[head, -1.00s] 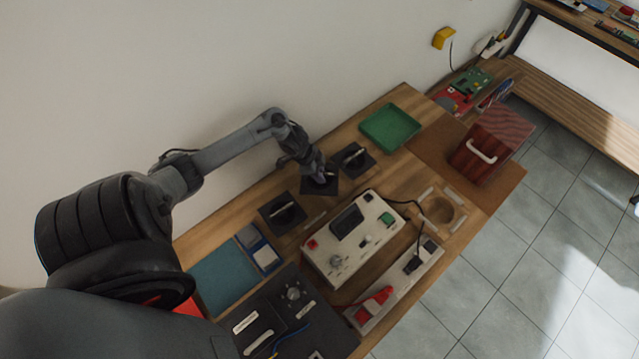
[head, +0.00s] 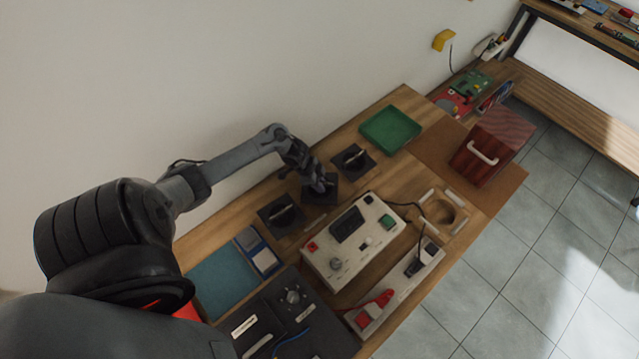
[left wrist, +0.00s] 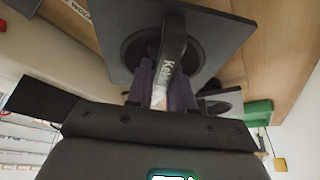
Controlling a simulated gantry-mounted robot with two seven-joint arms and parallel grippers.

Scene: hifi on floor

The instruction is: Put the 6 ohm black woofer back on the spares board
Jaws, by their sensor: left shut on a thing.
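Three black square plates with handles stand in a row along the wall side of the bench: a left one (head: 281,217), a middle one (head: 321,197) and a far one (head: 353,158). My left gripper (head: 319,182) is at the middle one, partly covering it. In the left wrist view the dark fingers (left wrist: 158,88) are shut on the handle (left wrist: 173,42) of a square black plate (left wrist: 208,30) with a round black part. The handle's pale lettering is only partly readable, and I cannot read any ohm rating. I cannot tell whether the plate touches the bench. My right gripper is not in view.
A cream tester box (head: 350,240) stands close in front of the plates. A green tray (head: 390,130) lies at the far end, near a dark red box (head: 492,145) with a white handle.

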